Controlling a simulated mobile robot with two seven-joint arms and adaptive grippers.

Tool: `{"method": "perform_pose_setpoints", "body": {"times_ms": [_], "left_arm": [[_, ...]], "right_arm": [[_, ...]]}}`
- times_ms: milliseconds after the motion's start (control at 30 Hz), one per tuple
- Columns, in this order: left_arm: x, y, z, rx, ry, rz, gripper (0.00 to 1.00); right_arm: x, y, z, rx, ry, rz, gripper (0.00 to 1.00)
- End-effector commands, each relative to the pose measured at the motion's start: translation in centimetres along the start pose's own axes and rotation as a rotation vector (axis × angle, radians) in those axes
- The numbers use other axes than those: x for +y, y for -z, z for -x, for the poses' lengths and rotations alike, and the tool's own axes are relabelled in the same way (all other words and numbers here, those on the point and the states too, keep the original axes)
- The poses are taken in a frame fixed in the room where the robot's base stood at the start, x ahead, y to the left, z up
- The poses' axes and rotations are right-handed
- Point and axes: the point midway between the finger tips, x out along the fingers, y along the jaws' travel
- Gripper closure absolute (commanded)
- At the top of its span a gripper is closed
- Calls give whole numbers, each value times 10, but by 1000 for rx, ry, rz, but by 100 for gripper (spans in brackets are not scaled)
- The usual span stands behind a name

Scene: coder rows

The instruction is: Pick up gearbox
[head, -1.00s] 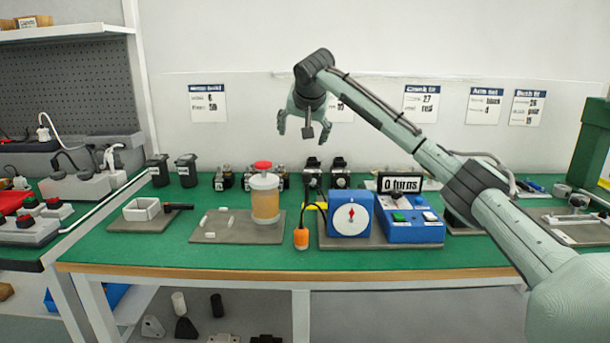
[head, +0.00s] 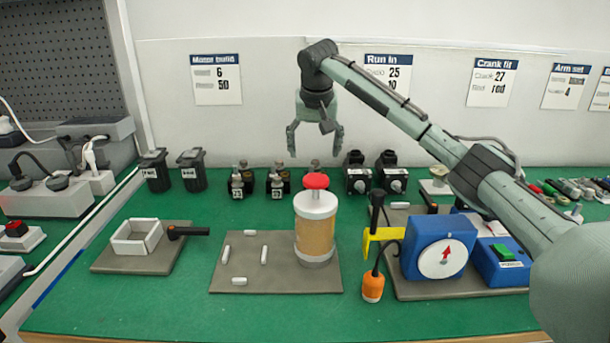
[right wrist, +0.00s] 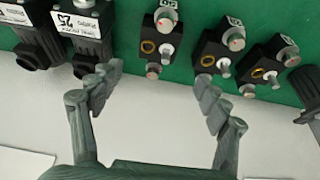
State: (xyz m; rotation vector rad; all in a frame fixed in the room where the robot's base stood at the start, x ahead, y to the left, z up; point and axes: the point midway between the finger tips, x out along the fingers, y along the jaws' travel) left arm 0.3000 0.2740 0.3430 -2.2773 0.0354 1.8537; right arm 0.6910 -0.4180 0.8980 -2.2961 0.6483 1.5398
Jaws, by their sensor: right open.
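Several small black units stand in a row at the back of the green table; I cannot tell for sure which is the gearbox. Two larger black units, the left (head: 357,174) and the right (head: 392,174), stand right of my right gripper (head: 315,144). Three smaller black units (head: 240,182) with silver knobs stand to the left and below it. My right gripper is open and empty, above the row. In the right wrist view the larger units, one labelled 25 (right wrist: 94,38), and the smaller units (right wrist: 160,38) lie beyond the open fingers (right wrist: 157,82). My left gripper is not in view.
A jar with a red knob (head: 316,220) stands on a grey mat (head: 290,275) in front. A blue dial box (head: 428,245), an orange-capped tool (head: 373,287) and a white tray (head: 137,237) are nearby. Two dark bins (head: 192,170) stand left of the row.

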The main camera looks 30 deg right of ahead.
Motion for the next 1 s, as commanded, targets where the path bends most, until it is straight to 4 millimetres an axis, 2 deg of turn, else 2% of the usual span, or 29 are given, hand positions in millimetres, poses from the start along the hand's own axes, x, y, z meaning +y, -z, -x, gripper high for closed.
{"method": "perform_pose_setpoints", "body": {"times_ms": [500,633,833,1000], "left_arm": [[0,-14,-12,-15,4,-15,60],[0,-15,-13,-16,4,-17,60],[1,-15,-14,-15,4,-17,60],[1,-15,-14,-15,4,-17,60]], "right_arm": [[4,-10,-65,-1,-2,-2,24],[4,-10,-74,0,-1,-1,24],[3,-10,-75,0,-1,-1,24],[3,-10,-74,0,-1,-1,44]]}}
